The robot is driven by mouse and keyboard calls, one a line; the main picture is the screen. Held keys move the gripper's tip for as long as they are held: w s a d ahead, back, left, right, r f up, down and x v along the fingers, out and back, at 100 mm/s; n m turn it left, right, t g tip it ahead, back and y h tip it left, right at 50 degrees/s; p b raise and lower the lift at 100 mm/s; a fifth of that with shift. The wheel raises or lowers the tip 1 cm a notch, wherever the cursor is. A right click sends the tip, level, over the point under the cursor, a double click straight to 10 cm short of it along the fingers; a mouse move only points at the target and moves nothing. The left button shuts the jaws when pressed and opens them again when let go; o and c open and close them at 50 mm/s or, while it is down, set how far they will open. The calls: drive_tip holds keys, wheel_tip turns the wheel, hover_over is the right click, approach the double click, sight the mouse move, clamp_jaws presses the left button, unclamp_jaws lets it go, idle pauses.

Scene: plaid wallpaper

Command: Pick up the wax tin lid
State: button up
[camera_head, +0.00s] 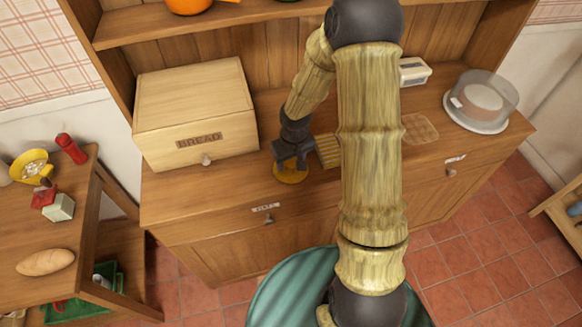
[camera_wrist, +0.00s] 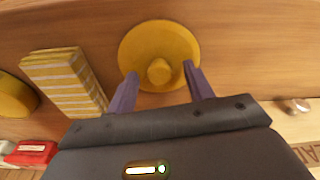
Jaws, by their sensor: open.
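The wax tin lid, a round yellow disc with a small knob in its middle, lies on the wooden counter in the wrist view (camera_wrist: 160,40). It also shows in the head view (camera_head: 291,175), partly covered by my gripper. My gripper (camera_wrist: 161,73) is open, with its two fingers on either side of the knob and over the near part of the disc. Nothing is held. I cannot tell whether the fingertips touch the lid. Another round yellow thing (camera_wrist: 16,96), perhaps the tin, is cut off at the wrist view's left edge.
A yellow-and-white striped thing (camera_wrist: 65,82) lies beside the lid; it shows in the head view (camera_head: 328,150). A wooden bread box (camera_head: 195,112) stands to the left. A covered cake dish (camera_head: 482,102) and a white box (camera_head: 413,71) stand to the right. A shelf (camera_head: 200,27) crosses above.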

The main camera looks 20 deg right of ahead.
sight(291, 163)
drive_tip(key=c, duration=1.1)
drive_tip(key=shift+o, duration=0.2)
wheel_tip(291, 163, up, 10)
drive_tip(key=shift+p, duration=0.4)
